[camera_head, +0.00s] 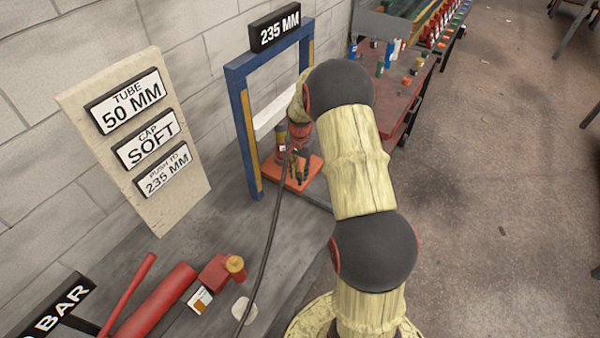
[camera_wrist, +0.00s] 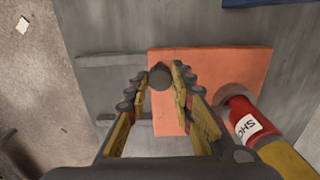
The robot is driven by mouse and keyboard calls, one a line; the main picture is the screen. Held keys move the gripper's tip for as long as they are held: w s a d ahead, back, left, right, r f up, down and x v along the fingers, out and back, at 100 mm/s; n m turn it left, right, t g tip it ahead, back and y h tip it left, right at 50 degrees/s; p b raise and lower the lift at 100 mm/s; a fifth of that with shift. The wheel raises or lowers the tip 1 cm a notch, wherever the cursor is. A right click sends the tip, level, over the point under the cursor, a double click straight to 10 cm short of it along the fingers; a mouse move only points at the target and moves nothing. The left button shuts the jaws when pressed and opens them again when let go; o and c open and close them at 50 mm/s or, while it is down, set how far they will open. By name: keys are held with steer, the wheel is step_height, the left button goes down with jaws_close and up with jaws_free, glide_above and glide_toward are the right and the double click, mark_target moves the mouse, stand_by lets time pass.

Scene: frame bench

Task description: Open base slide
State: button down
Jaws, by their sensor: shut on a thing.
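The base slide is a flat orange plate (camera_head: 309,170) on the grey bench, at the foot of a blue and yellow frame (camera_head: 243,120); it also shows in the wrist view (camera_wrist: 225,62). A round dark knob (camera_wrist: 160,76) sits at the plate's left edge in the wrist view. My gripper (camera_wrist: 157,84) is shut on this knob, its fingertips on either side. In the head view my gripper (camera_head: 294,163) is low over the plate and partly hides it. A red cylinder (camera_wrist: 240,117) with a white label stands on the plate beside my right finger.
A sign reading 235 MM (camera_head: 275,27) tops the frame. Left are a board (camera_head: 192,203) with label plates and a red pump (camera_head: 160,305) with a dark hose (camera_head: 270,240). A red table (camera_head: 405,85) with small items stands behind. Floor at right is clear.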

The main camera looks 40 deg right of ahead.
steer(key=shift+s, duration=0.15)
stand_by(0.4)
steer(key=s+d+p, duration=0.1)
steer(key=s+d, duration=0.1)
steer(key=s, duration=0.5)
steer(key=s+d+p, duration=0.2)
steer(key=s+d, duration=0.1)
steer(key=s, duration=0.5)
steer(key=shift+s+d, duration=0.25)
steer(key=c, duration=1.5)
jaws_free()
steer(key=shift+c, duration=0.2)
step_height(320, 180, up, 12)
